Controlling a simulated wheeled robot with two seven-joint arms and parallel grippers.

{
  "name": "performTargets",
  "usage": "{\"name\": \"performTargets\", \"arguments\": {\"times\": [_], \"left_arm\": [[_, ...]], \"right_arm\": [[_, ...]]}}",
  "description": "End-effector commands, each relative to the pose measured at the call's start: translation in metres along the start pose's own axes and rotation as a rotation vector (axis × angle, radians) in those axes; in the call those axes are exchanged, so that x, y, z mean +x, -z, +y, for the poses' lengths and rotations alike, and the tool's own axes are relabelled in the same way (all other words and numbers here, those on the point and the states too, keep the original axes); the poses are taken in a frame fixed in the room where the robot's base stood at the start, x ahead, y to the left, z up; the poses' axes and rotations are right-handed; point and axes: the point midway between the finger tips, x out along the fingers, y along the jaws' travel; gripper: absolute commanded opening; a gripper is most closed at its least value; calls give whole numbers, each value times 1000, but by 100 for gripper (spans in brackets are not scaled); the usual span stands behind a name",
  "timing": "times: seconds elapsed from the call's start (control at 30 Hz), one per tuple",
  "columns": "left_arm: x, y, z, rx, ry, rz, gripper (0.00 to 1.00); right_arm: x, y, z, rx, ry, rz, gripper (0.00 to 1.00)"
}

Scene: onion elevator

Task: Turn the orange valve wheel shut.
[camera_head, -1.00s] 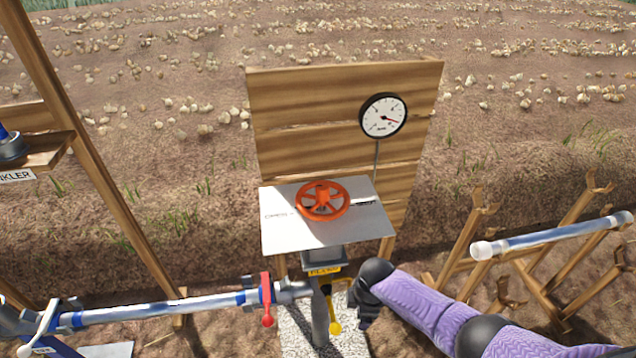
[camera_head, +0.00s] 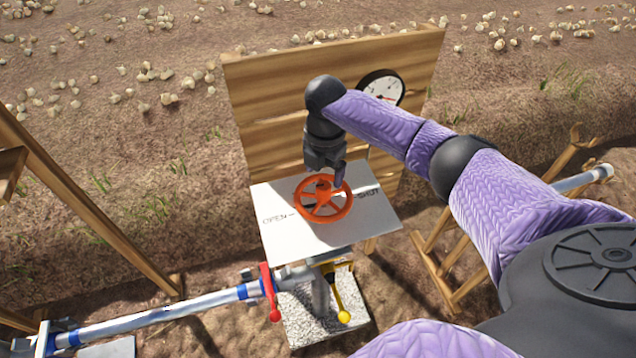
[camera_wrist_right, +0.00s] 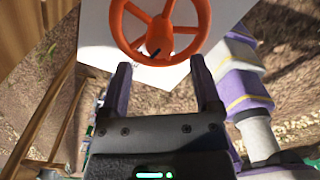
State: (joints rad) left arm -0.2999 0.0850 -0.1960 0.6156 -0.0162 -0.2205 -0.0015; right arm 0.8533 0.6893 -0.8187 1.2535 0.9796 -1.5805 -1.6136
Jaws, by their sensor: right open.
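The orange valve wheel (camera_head: 324,209) lies flat over a white plate (camera_head: 290,230) that reads OPEN at left and SHUT at right. My right gripper (camera_head: 336,183) points down just above the wheel's far side and hides part of its hub and rim. In the right wrist view the two fingers (camera_wrist_right: 159,75) are apart with nothing between them, and the wheel (camera_wrist_right: 160,28) shows just beyond their tips. Whether a fingertip touches the wheel cannot be told. My left gripper is in neither view.
A wooden board (camera_head: 270,110) with a pressure gauge (camera_head: 383,88) stands behind the plate, partly hidden by my right arm. Below are a red lever (camera_head: 269,290), a yellow lever (camera_head: 337,295) and a grey pipe (camera_head: 170,309). A wooden rack with a pipe (camera_head: 582,179) stands at right.

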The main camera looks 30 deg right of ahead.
Motion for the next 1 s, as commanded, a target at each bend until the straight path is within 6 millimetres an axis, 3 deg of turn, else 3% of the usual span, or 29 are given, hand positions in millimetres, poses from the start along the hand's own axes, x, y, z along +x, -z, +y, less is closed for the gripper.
{"name": "performTargets", "arguments": {"times": [0.03,0.1,0.23,0.6,1.0], "left_arm": [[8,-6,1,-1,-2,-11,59],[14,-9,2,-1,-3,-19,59],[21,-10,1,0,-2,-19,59],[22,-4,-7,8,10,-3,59],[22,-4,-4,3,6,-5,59]], "right_arm": [[18,1,0,1,4,2,81],[35,1,0,2,4,2,81],[57,1,0,1,1,2,81],[66,0,0,2,-1,0,81],[66,0,0,2,-1,0,0]]}}
